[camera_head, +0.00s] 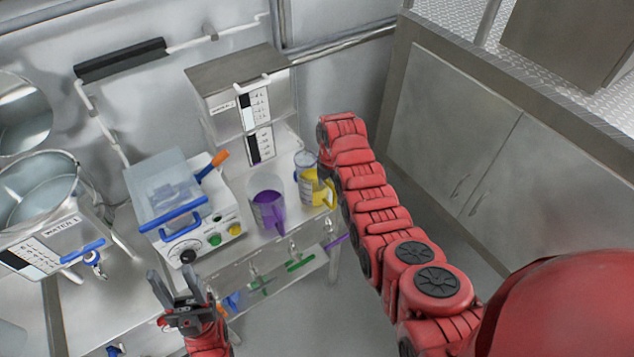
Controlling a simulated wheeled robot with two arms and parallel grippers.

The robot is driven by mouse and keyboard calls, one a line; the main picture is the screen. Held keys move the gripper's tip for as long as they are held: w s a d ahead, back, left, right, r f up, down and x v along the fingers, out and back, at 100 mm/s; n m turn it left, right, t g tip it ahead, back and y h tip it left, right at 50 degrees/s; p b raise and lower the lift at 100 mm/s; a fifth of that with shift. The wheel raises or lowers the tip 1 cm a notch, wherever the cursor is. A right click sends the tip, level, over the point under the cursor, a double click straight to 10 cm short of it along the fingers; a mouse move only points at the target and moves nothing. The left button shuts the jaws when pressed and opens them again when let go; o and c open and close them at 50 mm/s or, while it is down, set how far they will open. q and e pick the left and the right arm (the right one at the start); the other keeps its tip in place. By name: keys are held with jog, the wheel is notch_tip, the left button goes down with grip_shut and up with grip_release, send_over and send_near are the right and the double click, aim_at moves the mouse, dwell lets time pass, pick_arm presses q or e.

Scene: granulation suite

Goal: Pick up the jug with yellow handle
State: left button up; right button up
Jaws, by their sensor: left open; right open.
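The jug with the yellow handle (308,179) stands upright near the right end of the metal bench in the head view. It has a clear body with a yellow lower part, and its handle faces the front right. My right arm passes close by its right side in the picture; I cannot tell whether they touch. My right gripper is not visible. My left gripper (178,289) is open and empty at the lower left, in front of the bench and well apart from the jug.
A jug with a purple handle (266,207) stands just left of the yellow one. A lidded machine with knobs (200,236) is further left. A metal dispenser (243,95) stands behind. Coloured utensils (300,264) hang along the bench front. Cabinets (480,150) line the right.

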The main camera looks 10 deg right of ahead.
jog(key=shift+f, duration=0.35)
grip_shut()
dwell(0.3)
